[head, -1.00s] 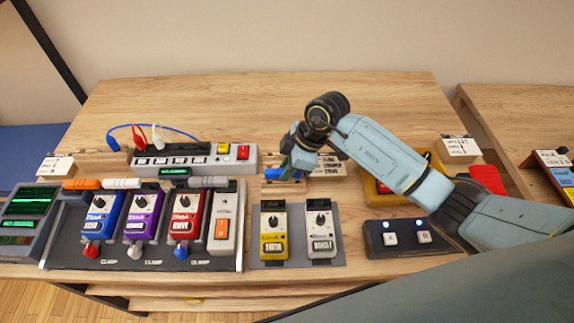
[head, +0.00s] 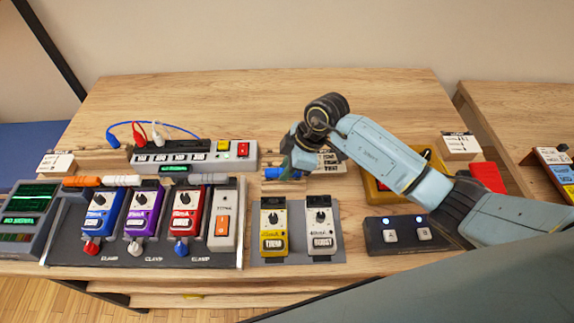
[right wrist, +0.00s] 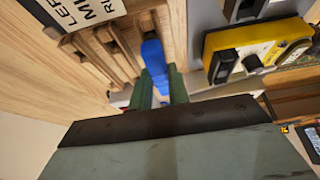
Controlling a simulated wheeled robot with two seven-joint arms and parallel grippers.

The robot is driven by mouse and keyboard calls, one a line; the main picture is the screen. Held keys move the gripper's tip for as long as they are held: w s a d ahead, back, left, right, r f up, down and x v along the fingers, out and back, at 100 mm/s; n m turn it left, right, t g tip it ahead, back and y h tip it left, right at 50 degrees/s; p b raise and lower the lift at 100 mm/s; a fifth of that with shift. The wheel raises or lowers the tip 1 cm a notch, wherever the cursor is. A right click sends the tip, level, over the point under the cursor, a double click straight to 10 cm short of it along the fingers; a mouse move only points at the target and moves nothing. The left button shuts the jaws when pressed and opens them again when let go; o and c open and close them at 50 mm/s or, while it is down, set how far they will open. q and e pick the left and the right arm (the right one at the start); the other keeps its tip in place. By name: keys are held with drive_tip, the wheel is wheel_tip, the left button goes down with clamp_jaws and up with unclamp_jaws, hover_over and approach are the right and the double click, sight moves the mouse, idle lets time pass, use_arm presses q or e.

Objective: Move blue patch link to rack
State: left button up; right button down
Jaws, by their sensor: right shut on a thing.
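My right gripper (head: 290,169) is shut on the blue patch link (head: 272,173), low over the table behind the yellow and white pedals. In the right wrist view the blue link (right wrist: 153,60) sits between the green fingers of the gripper (right wrist: 160,90). Beside it is a slotted wooden rack (right wrist: 88,48) with a lettered card; the card (head: 331,160) also shows in the head view, partly behind my arm. I cannot tell whether the link touches the rack. My left gripper is not in view.
A pedalboard (head: 130,256) holds several pedals, with orange (head: 82,182), white (head: 121,181) and grey (head: 208,178) links along its back. A power strip (head: 190,156) with cables stands behind. A yellow pedal (head: 273,228) and footswitch box (head: 398,235) are in front. The back of the table is clear.

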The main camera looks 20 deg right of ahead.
drive_tip(key=shift+f, duration=0.3)
idle(0.5)
drive_tip(key=shift+f+p, duration=0.1)
drive_tip(key=shift+p, duration=0.45)
idle(0.3)
drive_tip(key=c, duration=0.9)
unclamp_jaws()
drive_tip(key=shift+o, duration=0.2)
drive_tip(key=shift+r+p, duration=3.55)
drive_tip(key=shift+p, duration=0.55)
